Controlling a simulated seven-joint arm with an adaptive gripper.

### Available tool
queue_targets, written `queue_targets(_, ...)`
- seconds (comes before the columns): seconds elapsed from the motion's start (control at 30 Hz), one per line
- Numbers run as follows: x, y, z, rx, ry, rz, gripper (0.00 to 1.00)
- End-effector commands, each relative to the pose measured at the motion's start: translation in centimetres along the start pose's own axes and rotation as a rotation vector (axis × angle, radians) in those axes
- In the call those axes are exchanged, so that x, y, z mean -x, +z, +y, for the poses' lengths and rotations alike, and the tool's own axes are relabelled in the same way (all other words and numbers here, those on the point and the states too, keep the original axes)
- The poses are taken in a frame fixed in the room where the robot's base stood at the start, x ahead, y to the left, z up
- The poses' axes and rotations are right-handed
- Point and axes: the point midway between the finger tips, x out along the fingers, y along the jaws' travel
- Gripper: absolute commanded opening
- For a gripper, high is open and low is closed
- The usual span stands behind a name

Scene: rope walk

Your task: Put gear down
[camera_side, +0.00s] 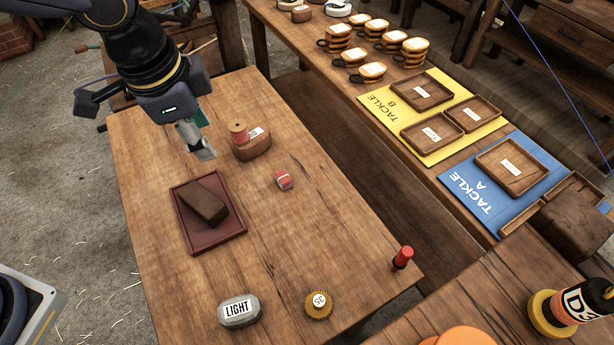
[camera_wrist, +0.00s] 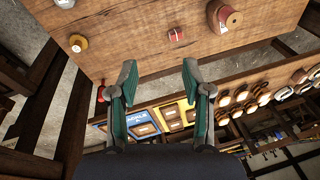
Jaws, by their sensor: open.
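The gear (camera_side: 318,304) is a small brass-coloured toothed disc with a white number label. It lies flat on the near table, close to the front edge, right of the grey LIGHT block. It also shows in the wrist view (camera_wrist: 78,42), at the upper left. My gripper (camera_side: 200,146) is above the far left part of the same table, well apart from the gear. In the wrist view its two green-grey fingers (camera_wrist: 158,82) are spread with nothing between them.
The table holds a maroon tray (camera_side: 238,231) with a brown block, a grey LIGHT block (camera_side: 239,312), a wooden block (camera_side: 254,148) with a red spool, a small red-and-white block (camera_side: 284,180) and a red peg (camera_side: 402,257). The table's middle right is clear.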

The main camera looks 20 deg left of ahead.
Motion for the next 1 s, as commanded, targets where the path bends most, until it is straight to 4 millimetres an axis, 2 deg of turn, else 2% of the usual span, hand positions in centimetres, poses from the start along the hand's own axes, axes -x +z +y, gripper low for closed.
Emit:
queue_targets(0.03,2.4,3.1,-2.4,0.125,-0.034,0.022,0.49)
queue_targets(0.1,4.8,7.4,-4.5,0.292,-0.067,0.046,0.49)
queue_targets(0.17,6.5,11.1,-5.5,0.434,-0.090,0.074,0.49)
queue_targets(0.2,7.4,13.3,-5.7,0.524,-0.102,0.094,0.49)
queue_targets(0.3,8.9,18.1,-5.5,0.722,-0.125,0.146,0.49)
queue_targets(0.4,9.5,21.3,-4.7,0.866,-0.136,0.191,0.49)
queue_targets(0.5,9.6,23.0,-4.0,0.951,-0.141,0.223,0.49)
queue_targets(0.6,9.6,23.6,-3.7,0.989,-0.142,0.239,0.49)
queue_targets(0.93,9.6,23.7,-3.6,0.991,-0.142,0.240,0.49)
queue_targets(1.0,9.6,23.6,-3.6,0.994,-0.141,0.240,0.56)
